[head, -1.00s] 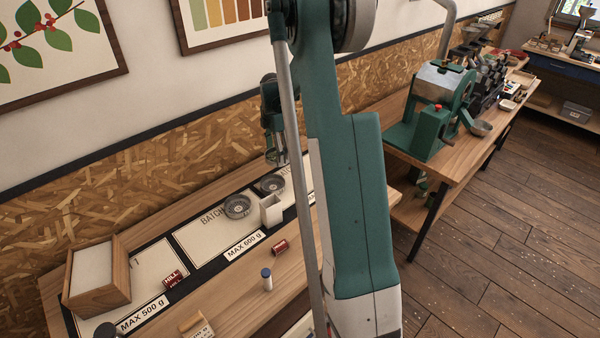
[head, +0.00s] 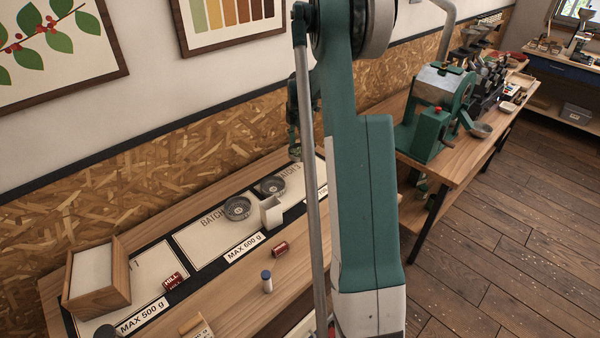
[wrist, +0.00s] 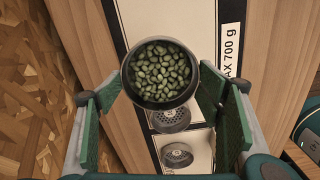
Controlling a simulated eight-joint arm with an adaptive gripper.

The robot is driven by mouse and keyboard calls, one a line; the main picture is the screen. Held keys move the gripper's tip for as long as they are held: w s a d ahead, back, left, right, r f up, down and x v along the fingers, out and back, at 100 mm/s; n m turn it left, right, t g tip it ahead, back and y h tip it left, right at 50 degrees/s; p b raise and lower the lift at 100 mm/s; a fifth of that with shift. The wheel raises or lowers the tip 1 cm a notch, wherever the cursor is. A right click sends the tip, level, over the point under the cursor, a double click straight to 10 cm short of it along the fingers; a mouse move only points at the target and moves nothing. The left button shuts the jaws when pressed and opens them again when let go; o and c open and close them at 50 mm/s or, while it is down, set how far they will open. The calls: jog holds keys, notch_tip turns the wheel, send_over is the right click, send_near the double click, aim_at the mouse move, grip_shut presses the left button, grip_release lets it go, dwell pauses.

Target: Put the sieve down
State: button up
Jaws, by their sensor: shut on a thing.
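The sieve (wrist: 160,104) is a dark round pan full of green beans. It sits upright between the two fingers of my gripper (wrist: 160,88), which is shut on it. Below it in the wrist view is a pale mat (wrist: 200,30) beside a "MAX 700 g" label (wrist: 232,62); I cannot tell the exact height. In the head view my gripper (head: 295,150) is at the far end of the batch area, largely hidden behind my arm, and the held sieve is not visible there.
Two grey round pans stand on the Batch mats, one (head: 237,208) nearer and one (head: 272,186) farther. A small white container (head: 271,213) stands beside them.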

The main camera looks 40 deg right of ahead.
aim_at(299, 155)
jog(key=shift+f, duration=3)
jog(key=shift+f, duration=1.9)
jog(key=shift+f+b, duration=0.2)
jog(key=shift+b, duration=0.1)
jog(key=o, duration=0.9)
jog(key=shift+o, duration=0.2)
jog(key=shift+r, duration=0.15)
notch_tip(299, 155, up, 12)
jog(key=shift+r+p, duration=0.1)
jog(key=shift+p, duration=0.25)
